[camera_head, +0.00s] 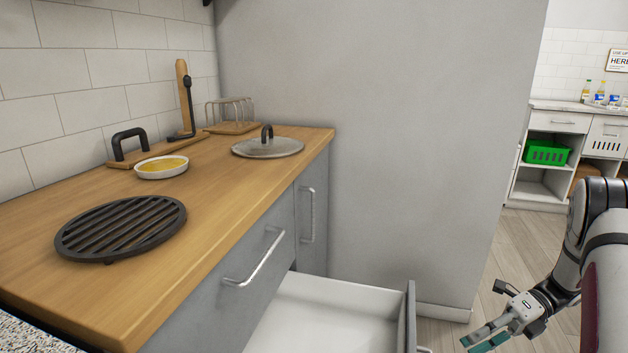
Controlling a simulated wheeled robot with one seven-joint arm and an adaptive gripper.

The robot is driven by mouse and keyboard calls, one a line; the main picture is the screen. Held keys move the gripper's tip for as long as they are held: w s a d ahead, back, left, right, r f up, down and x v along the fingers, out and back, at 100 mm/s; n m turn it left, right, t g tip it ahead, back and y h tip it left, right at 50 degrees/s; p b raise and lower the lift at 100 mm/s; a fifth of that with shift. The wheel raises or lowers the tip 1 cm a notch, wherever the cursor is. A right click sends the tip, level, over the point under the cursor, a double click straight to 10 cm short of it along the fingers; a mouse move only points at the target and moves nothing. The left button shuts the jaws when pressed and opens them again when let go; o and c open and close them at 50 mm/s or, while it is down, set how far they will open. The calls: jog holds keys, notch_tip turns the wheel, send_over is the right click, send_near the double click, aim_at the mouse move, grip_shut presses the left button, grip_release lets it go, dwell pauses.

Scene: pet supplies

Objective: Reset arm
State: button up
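My gripper (477,343) is at the lower right, on my arm that comes in from the right edge. It is over the pale wood floor, to the right of the pulled-out drawer and clear of the counter. Its teal-padded fingers point left and down. They show close together from this angle, and the lower one is near the picture's bottom edge. I cannot tell whether they are apart or shut. No held thing is visible.
A white-lined drawer (322,318) stands open below the wooden counter (215,205). On the counter are a black round grate (122,227), a dish with yellow contents (161,168) and a lid (268,147). A grey panel (390,150) rises behind. A green basket (547,152) sits on far shelves.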

jog(key=s+a+r+n+g+h, duration=0.1)
jog(key=s+a+r+n+h, duration=0.35)
jog(key=a+r+n, duration=0.5)
jog(key=s+a+r+n+g+h, duration=0.1)
jog(key=s+a+r+n+h, duration=0.35)
jog(key=r, duration=0.75)
jog(key=s+a+n+t+h, duration=0.2)
jog(key=s+n, duration=0.7)
jog(key=s, duration=0.1)
jog(key=s+a+n+t+h, duration=0.2)
jog(key=s+n+t+h, duration=0.1)
jog(key=s+n, duration=0.55)
notch_tip(320, 180, up, 30)
jog(key=t+p, duration=0.3)
jog(key=p, duration=2.5)
jog(key=shift+s+d+r+t, duration=0.2)
jog(key=shift+s+t, duration=0.1)
jog(key=shift+s, duration=0.15)
jog(key=shift+f, duration=0.1)
